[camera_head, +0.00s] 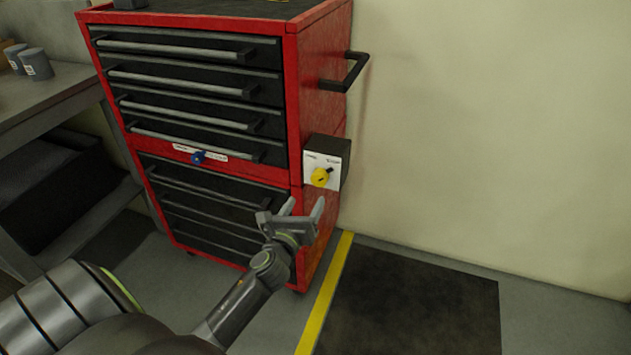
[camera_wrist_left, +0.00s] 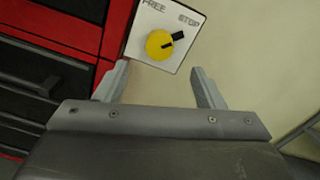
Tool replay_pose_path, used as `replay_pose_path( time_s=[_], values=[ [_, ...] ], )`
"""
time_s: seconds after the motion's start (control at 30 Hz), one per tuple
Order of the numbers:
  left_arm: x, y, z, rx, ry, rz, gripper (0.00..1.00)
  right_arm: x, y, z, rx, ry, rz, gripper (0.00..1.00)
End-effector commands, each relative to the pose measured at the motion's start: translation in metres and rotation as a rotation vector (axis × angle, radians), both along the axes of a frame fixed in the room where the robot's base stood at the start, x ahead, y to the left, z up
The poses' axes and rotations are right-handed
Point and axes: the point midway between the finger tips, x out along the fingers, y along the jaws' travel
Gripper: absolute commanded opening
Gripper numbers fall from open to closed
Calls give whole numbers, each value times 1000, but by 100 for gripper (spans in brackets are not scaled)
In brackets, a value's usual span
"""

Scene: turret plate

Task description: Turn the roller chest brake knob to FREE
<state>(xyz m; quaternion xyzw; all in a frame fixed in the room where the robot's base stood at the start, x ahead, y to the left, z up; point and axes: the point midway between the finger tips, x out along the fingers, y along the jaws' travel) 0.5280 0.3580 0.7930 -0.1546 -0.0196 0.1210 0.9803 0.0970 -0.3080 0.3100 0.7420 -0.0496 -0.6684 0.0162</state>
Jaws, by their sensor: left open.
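The yellow brake knob (camera_head: 320,177) sits on a white plate on a dark box (camera_head: 331,152) at the right side of the red roller chest (camera_head: 318,85). In the left wrist view the knob (camera_wrist_left: 160,45) shows a black pointer aimed up and right, toward the STOP label (camera_wrist_left: 188,20). The FREE label (camera_wrist_left: 153,5) is at the plate's upper left. My left gripper (camera_head: 303,208) is open and empty, below the knob in the head view. In the left wrist view its fingers (camera_wrist_left: 160,82) are spread, with the knob beyond them and apart. My right gripper is not in view.
A black side handle (camera_head: 350,72) sticks out above the box. A grey bench (camera_head: 50,92) with cups stands at left. Open floor with a dark mat (camera_head: 415,300) lies at right.

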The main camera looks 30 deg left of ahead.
Motion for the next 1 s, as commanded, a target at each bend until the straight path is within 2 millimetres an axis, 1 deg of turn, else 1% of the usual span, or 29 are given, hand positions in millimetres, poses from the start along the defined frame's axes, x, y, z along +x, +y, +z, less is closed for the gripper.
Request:
replay_pose_path(
  time_s=[0.03, 0.1, 0.2, 0.3, 0.4, 0.5, 0.7, 0.93, 1.0],
  values=[
    [11, 3, 1, 2, -2, 0, 63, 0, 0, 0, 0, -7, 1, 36],
    [25, 6, 0, 2, -2, 0, 63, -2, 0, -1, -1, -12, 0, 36],
    [45, 11, 1, 1, -2, 0, 63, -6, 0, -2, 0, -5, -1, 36],
    [62, 15, 0, 0, -1, -1, 63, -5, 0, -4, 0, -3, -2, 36],
    [76, 19, -1, 0, 0, 0, 63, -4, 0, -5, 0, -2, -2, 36],
    [86, 21, -1, -1, 1, 0, 63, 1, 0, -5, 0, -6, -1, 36],
    [95, 24, 0, -1, 1, 0, 63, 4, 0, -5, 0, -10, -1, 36],
    [95, 24, 0, -1, 1, 0, 63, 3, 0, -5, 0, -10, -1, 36],
    [95, 24, 0, -1, 1, 0, 54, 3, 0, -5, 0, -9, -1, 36]
  ],
)
